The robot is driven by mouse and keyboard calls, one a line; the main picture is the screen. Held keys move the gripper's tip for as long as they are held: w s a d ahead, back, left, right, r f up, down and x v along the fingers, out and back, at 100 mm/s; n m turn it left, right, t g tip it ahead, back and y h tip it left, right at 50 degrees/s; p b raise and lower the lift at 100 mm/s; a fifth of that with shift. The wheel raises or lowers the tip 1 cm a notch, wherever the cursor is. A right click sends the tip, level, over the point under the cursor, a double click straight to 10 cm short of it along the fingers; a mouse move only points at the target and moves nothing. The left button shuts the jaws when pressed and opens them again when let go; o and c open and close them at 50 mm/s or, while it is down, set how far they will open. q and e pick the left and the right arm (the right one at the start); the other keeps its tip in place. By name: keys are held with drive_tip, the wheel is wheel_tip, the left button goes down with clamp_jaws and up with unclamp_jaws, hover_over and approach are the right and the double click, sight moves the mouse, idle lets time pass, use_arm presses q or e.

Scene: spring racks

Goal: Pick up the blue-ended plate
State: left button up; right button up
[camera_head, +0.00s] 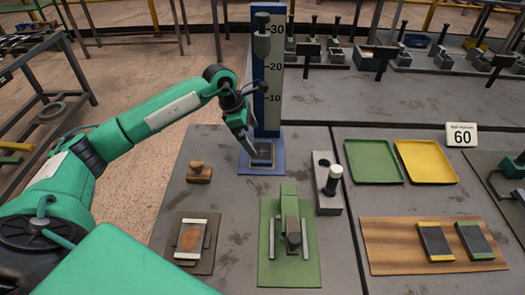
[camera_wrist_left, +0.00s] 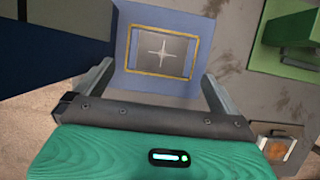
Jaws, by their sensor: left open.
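My left gripper (camera_head: 248,146) is open and empty above the blue base (camera_head: 247,168) of the tall scale stand. In the left wrist view my two fingers (camera_wrist_left: 158,75) stand apart on either side of a grey, yellow-edged square with a white cross (camera_wrist_left: 160,62) on that blue base (camera_wrist_left: 196,48). A yellow-ended plate (camera_head: 435,241) and a green-ended plate (camera_head: 475,241) lie on a wooden board (camera_head: 385,250) at the right. A pale-ended plate (camera_head: 191,238) lies at the front left.
The scale stand's blue post (camera_head: 268,75) rises behind my left gripper. Green (camera_head: 373,161) and yellow (camera_head: 427,162) trays are empty. A wooden knob block (camera_head: 198,172) sits left.

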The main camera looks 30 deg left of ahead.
sight(262, 151)
use_arm(q)
drive_tip(key=shift+w+d+f, duration=0.1)
drive_tip(key=shift+d+f, duration=0.1)
drive_tip(key=shift+f, duration=0.15)
drive_tip(key=p+x, duration=0.1)
drive_tip(key=x, duration=0.3)
drive_tip(key=shift+d+f+p, duration=0.15)
drive_tip(key=shift+f+p, duration=0.15)
drive_tip(key=c, duration=1.2)
drive_tip(key=shift+r, duration=0.15)
drive_tip(key=shift+c, duration=0.9)
use_arm(e)
drive_tip(key=shift+s+d+r, duration=0.1)
drive_tip(key=shift+s+r, duration=0.05)
drive_tip(key=shift+s, duration=0.4)
drive_tip(key=shift+s+r, duration=0.1)
drive_tip(key=shift+s, duration=0.45)
